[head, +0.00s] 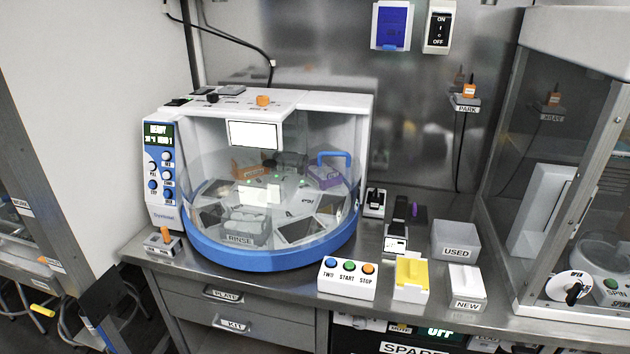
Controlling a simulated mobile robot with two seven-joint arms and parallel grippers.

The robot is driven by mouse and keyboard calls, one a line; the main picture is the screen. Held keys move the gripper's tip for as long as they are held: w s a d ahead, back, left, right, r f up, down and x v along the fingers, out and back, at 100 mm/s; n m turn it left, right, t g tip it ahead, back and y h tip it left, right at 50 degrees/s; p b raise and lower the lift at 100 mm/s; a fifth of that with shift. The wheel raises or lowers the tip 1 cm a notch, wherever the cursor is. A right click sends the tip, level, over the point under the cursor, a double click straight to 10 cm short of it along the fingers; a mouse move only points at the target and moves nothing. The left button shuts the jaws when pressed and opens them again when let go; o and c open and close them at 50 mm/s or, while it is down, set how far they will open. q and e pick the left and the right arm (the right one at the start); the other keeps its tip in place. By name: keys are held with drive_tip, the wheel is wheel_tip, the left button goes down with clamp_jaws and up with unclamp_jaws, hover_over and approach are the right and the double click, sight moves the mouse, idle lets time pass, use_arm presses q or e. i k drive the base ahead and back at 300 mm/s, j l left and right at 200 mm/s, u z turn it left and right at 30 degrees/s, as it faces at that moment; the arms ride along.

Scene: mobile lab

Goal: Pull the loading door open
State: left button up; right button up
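A white benchtop instrument (330,103) with a round blue base (270,262) stands on the steel bench. A clear curved cover, seemingly its loading door (345,205), wraps around the front of the round chamber and looks closed. I cannot tell exactly where its edges run. A blue handle (334,155) shows at the chamber's right side, above a purple part; I cannot tell which piece it belongs to. A tray labelled RINSE (240,239) and dark plates show through the cover. Neither of my grippers is in view.
In front of the instrument are a button box (347,279), a yellow-topped block (411,280), a NEW box (466,288) and a USED box (455,241). A glass-walled cabinet (530,130) bounds the right. Drawers labelled PLATE (222,294) and KIT lie below the bench.

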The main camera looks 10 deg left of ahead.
sight(356, 194)
drive_tip(key=i+l+u, duration=0.1)
drive_tip(key=i+u, duration=0.15)
drive_tip(key=u, duration=0.15)
drive_tip(key=i+l+u, duration=0.2)
drive_tip(key=u, duration=0.15)
